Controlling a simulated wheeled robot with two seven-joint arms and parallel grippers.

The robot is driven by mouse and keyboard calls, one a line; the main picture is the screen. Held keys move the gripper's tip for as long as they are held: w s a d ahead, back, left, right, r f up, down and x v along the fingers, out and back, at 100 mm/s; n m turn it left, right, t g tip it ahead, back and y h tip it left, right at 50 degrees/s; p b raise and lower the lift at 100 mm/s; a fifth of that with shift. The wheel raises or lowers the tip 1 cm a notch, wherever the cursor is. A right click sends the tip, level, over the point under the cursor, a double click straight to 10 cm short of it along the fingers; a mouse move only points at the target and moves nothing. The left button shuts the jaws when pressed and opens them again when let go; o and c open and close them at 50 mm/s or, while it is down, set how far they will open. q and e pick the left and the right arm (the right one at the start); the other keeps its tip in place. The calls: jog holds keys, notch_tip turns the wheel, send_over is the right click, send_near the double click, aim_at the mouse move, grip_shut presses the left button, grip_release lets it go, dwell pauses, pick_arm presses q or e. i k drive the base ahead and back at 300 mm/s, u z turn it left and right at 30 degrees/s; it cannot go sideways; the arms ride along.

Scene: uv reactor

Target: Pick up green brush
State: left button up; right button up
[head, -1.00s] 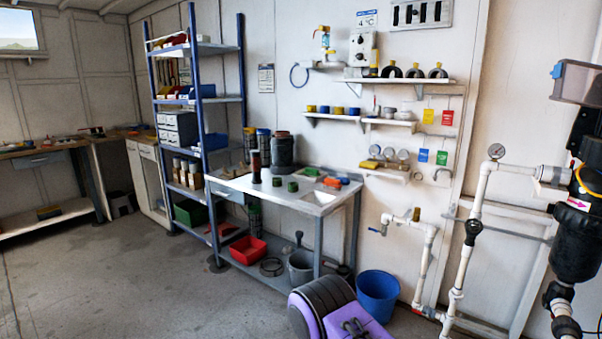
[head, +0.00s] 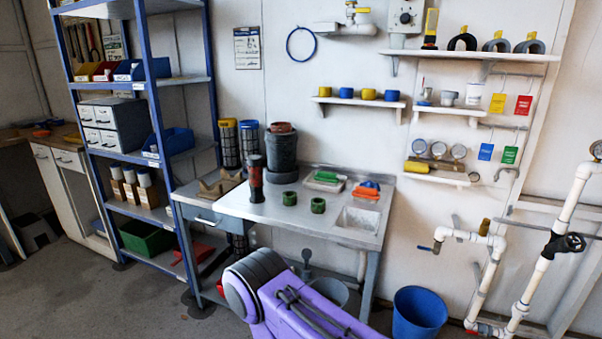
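A flat green item (head: 327,177), which looks like the green brush, lies on or in a pale tray at the back of the steel workbench (head: 320,220). It is small in the picture, and its bristles cannot be made out. An orange item (head: 366,192) and a blue item (head: 370,185) lie just to its right. Two short green cylinders, a left one (head: 290,198) and a right one (head: 318,205), stand in front of it. A purple and black part of my own body shows at the bottom. Neither gripper is in view.
A dark red-topped cylinder (head: 255,178) and a large grey vessel (head: 282,156) stand on the bench's left side. A sink (head: 358,220) is at its right. A blue bucket (head: 419,312) stands on the floor to the right. A blue shelf rack (head: 146,80) stands left; white pipes (head: 542,262) run right.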

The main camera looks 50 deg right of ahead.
aim_at(322, 178)
jog(key=i, duration=0.4)
jog(key=z, duration=0.8)
